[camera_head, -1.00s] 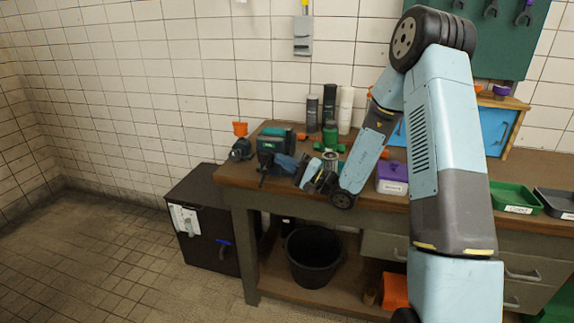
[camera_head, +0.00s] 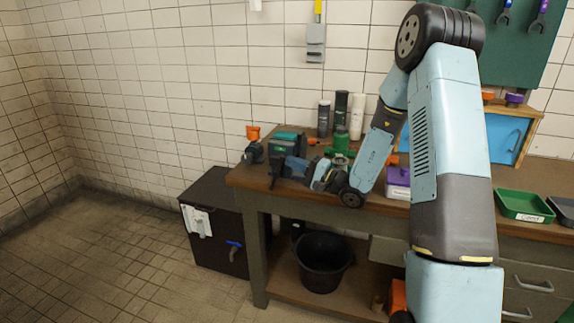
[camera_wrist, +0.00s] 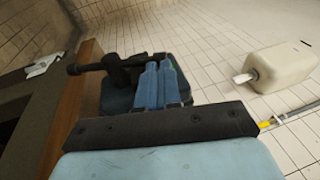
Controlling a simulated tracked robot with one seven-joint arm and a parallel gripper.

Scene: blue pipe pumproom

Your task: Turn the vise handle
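The vise (camera_head: 287,148) is a dark teal and black block on the left end of the brown workbench. Its dark handle (camera_head: 275,172) shows at its front, and it also shows in the wrist view as a black bar with a knob (camera_wrist: 90,66). My gripper (camera_head: 297,166) has blue fingers at the front of the vise, beside the handle.
Several bottles (camera_head: 340,112) and a green item stand behind my wrist. A purple box (camera_head: 397,182) and a green tray (camera_head: 522,205) are farther right. A black bucket (camera_head: 322,262) is on the lower shelf. A dark cabinet (camera_head: 215,245) stands left of the bench; floor beyond is clear.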

